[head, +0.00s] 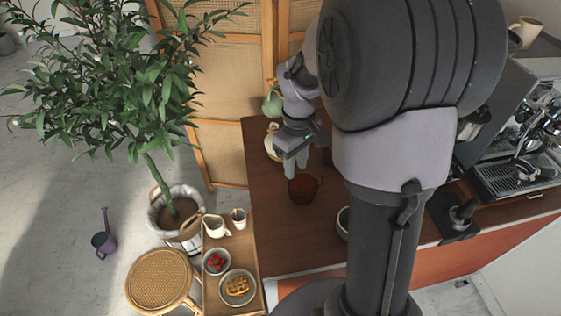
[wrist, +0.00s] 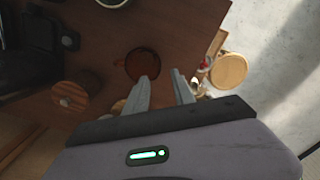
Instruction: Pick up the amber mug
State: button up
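The amber mug (head: 303,190) is dark reddish-brown and see-through, and stands upright on the brown wooden counter top. Its handle points right in the head view. It also shows in the wrist view (wrist: 142,63), with the handle on its left. My gripper (head: 297,171) points down and is just behind and above the mug in the head view. In the wrist view the two fingers of my gripper (wrist: 163,77) are apart with nothing between them. The left fingertip overlaps the mug's lower edge there; I cannot tell whether they touch.
A green-rimmed cup (head: 343,222) stands to the right of the mug, partly behind my arm. A cream vessel (head: 272,148) and a green vase (head: 272,104) stand behind. The coffee machine (head: 513,178) is at the right. A small side table (head: 214,296) holds food and jugs.

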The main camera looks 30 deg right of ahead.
jog(key=b, duration=0.3)
send_near(294, 195)
notch_tip(294, 195, down, 5)
jog(key=f+b, duration=0.1)
jog(key=f, duration=0.1)
jog(key=f+b, duration=0.1)
jog(key=f, duration=0.2)
jog(key=shift+w+d+f, duration=0.1)
jog(key=shift+w+f, duration=0.1)
jog(key=shift+f, duration=0.05)
jog(key=shift+r, duration=0.15)
grip_shut()
jog(key=shift+s, duration=0.1)
dwell(0.4)
